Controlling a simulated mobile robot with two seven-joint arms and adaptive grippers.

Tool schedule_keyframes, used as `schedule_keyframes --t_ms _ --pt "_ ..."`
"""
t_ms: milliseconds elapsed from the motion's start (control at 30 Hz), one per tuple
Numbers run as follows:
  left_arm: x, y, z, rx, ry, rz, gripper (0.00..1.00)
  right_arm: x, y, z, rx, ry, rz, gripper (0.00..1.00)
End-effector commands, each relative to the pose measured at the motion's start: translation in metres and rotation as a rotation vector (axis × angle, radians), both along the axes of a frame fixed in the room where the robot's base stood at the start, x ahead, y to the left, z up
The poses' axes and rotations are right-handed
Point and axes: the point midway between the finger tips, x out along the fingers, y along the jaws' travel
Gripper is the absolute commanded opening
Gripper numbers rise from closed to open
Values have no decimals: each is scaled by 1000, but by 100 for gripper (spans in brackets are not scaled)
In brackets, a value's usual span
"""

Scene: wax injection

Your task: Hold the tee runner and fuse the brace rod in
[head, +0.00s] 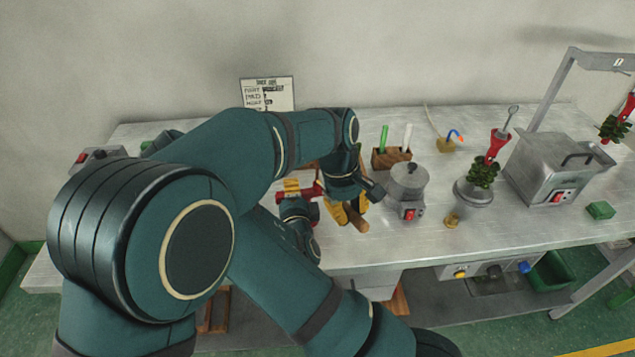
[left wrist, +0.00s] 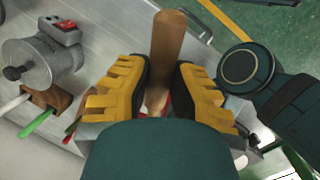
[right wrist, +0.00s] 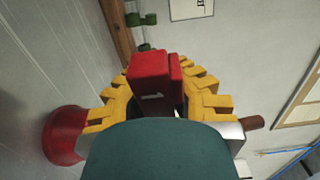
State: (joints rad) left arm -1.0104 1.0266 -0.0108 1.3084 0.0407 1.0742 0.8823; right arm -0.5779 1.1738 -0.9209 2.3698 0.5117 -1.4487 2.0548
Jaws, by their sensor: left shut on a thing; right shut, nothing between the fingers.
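My left gripper (head: 346,214) is shut on a wooden handle (left wrist: 167,45), which sticks out past its yellow fingers; the handle also shows in the head view (head: 357,224). My right gripper (head: 291,187) is just left of it, with its fingers closed. A red piece marked "1" (right wrist: 150,88) shows at the right fingers in the right wrist view; its contact with them is unclear. A red flared cup (right wrist: 62,135) is beside these fingers. Red also shows between the grippers in the head view (head: 311,191). I cannot tell which part is the tee runner or the brace rod.
A wooden block (head: 391,159) holds a green rod (head: 384,138) and a white rod (head: 407,138). The front bench edge is clear.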

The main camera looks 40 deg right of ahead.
Motion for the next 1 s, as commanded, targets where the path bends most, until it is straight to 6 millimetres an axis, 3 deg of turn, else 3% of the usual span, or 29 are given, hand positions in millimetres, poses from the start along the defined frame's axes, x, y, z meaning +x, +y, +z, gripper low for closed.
schedule_keyframes --t_ms 433,1000 --pt "-2 0 2 -1 -1 0 0 0 0 0 0 -1 0 0" --pt "-35 4 24 -2 -1 -1 0 0 0 0 0 -1 0 0"
